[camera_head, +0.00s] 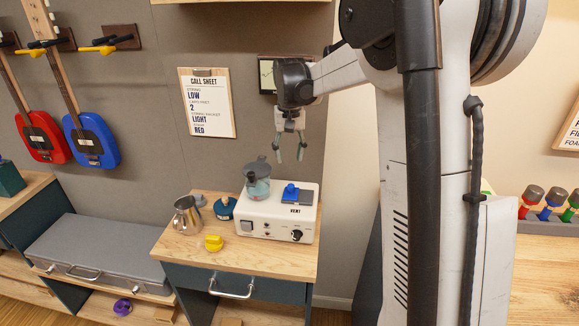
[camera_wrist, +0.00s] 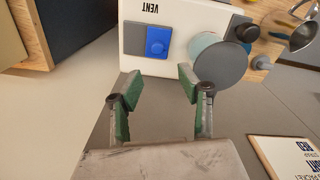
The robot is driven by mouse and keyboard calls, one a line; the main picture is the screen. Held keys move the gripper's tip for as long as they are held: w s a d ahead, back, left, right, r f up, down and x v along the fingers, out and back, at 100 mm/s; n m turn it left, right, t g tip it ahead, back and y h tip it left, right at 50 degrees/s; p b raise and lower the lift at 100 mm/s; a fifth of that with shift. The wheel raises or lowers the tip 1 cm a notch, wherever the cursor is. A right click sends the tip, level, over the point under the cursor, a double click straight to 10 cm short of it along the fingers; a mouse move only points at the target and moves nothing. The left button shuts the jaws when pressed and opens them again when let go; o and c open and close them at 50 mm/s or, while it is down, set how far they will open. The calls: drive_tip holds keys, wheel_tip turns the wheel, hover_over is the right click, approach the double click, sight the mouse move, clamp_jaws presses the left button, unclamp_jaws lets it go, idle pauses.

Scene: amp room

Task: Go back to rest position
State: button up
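My gripper (camera_head: 289,148) hangs in the air above the white box marked VENT, in front of the grey wall. Its two green-padded fingers are spread apart with nothing between them. In the wrist view my gripper (camera_wrist: 160,98) is also open and empty. The white VENT box (camera_head: 277,214) stands on the wooden cabinet top and has a blue button (camera_head: 290,190) and a dark knob on it. A teal jar with a grey lid (camera_head: 257,180) stands on the box's left part. The wrist view shows the box (camera_wrist: 190,15) upside down, beyond the fingertips.
A metal pitcher (camera_head: 187,216), a dark teal pot (camera_head: 225,208) and a yellow object (camera_head: 213,243) stand left of the box. A call sheet (camera_head: 207,103) hangs on the wall. Red and blue guitars hang at left. A grey case (camera_head: 95,252) lies below them.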

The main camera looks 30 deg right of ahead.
drive_tip(key=shift+r, duration=0.5)
drive_tip(key=s+a+r+n+t, duration=0.1)
drive_tip(key=s+a+r, duration=0.15)
drive_tip(key=s, duration=0.25)
drive_tip(key=s+a+r+t+b, duration=0.1)
drive_tip(key=s+a, duration=0.2)
drive_tip(key=s, duration=0.2)
drive_tip(key=s+a+r+n+t, duration=0.1)
drive_tip(key=s+a+r, duration=0.15)
drive_tip(key=s, duration=0.35)
drive_tip(key=s+a+f+t, duration=0.2)
drive_tip(key=s+a+f, duration=0.1)
drive_tip(key=s, duration=0.4)
drive_tip(key=s+a+f+n+t+b, duration=0.1)
drive_tip(key=s+a+f+t, duration=0.1)
drive_tip(key=s, duration=0.6)
drive_tip(key=shift+a+f, duration=0.5)
drive_tip(key=shift+f, duration=0.05)
idle(0.4)
